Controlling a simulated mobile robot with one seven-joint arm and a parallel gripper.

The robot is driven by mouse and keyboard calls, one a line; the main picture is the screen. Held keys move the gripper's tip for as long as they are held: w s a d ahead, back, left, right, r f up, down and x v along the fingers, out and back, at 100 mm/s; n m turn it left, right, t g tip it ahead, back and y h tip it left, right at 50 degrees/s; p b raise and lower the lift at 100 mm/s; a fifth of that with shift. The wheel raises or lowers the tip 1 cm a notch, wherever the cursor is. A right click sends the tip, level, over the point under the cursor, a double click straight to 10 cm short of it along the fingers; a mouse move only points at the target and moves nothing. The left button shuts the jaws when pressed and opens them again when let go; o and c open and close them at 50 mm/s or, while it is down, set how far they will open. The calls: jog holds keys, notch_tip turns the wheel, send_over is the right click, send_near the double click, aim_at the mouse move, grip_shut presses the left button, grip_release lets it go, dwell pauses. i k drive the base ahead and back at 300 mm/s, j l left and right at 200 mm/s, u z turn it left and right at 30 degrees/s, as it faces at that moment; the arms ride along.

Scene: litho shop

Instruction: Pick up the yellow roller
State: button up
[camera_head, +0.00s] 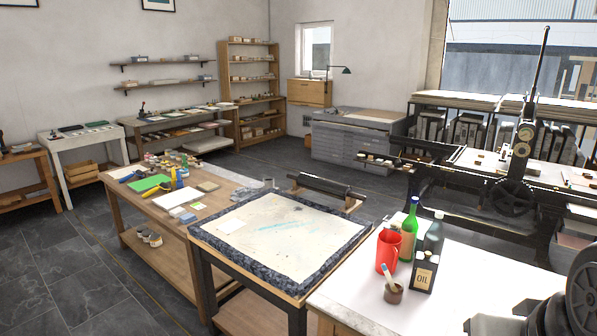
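On the wooden worktable (222,199) at the centre left, a small yellow item (152,190) lies by a green sheet (146,182). Another yellow piece (173,171) stands close behind, beside a blue upright item (180,178). They are too small for me to tell which is the yellow roller. No gripper of mine is clearly seen in the head view.
A stone-topped table (340,250) with a large dark roller (325,186) behind it stands in the middle. Floor (65,265) at the left is clear.

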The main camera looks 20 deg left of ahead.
aim_at(148, 193)
jog(key=u, duration=1.65)
jog(key=i+j+u, duration=0.3)
jog(key=i, duration=0.35)
jog(key=i+u, duration=0.3)
jog(key=i, duration=2)
jog(key=i+j, duration=0.1)
jog(key=i, duration=1.5)
jog(key=i+z, duration=0.35)
jog(key=i+j+z, duration=0.1)
jog(key=i+z, duration=0.3)
jog(key=i+j+z, duration=0.35)
jog(key=i, duration=0.15)
